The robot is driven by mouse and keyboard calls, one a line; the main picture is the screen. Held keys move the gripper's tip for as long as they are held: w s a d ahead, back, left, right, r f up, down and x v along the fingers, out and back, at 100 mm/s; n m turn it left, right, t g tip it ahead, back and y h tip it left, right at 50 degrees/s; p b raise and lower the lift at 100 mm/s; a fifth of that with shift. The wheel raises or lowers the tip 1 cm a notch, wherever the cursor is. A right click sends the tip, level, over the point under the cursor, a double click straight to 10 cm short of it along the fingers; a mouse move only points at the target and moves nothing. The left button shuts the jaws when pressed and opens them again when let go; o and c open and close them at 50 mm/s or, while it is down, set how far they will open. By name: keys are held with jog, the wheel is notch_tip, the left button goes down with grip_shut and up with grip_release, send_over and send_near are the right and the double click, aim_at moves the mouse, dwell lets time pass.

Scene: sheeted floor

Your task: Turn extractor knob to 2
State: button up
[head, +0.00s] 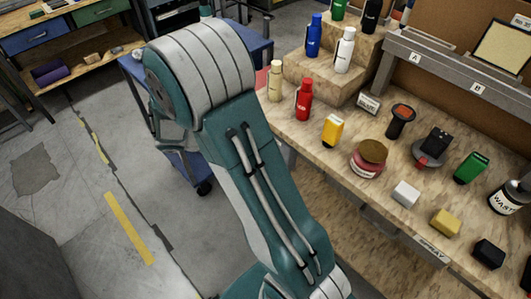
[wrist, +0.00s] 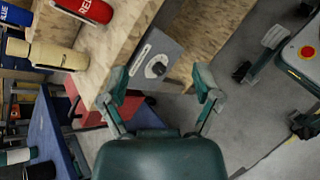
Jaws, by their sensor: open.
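In the wrist view, a small round knob (wrist: 156,69) sits on a grey panel (wrist: 150,50) fixed at the edge of the wooden bench. The panel has pale markings around the knob, too small to read, so I cannot tell its setting. My gripper (wrist: 163,90) is open, one finger to the left and one to the right of the knob in the picture. The fingers appear nearer the camera than the knob, and nothing shows between them. In the head view, my arm crosses the middle; the gripper and knob are not visible there.
The wooden bench (head: 300,118) holds a red bottle (head: 304,100), a yellow container (head: 333,130), a pink jar (head: 369,158) and several other items. A blue cart (head: 256,52) stands behind my arm. Grey floor (head: 60,215) is open at left.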

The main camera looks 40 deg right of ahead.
jog(key=w+d+f+n+t+h, duration=0.1)
jog(key=w+f+n+t+h, duration=0.15)
jog(key=f, duration=0.45)
jog(key=w+d+f+n+t+h, duration=0.1)
jog(key=f+n+h, duration=0.1)
jog(key=f+n, duration=0.35)
jog(key=w+d+f+n+t+h, duration=0.1)
jog(key=f+n+t+h, duration=0.1)
jog(key=f, duration=0.7)
jog(key=w+d, duration=0.1)
jog(key=d, duration=0.9)
jog(key=shift+d, duration=0.4)
jog(key=shift+w+r, duration=0.1)
grip_shut()
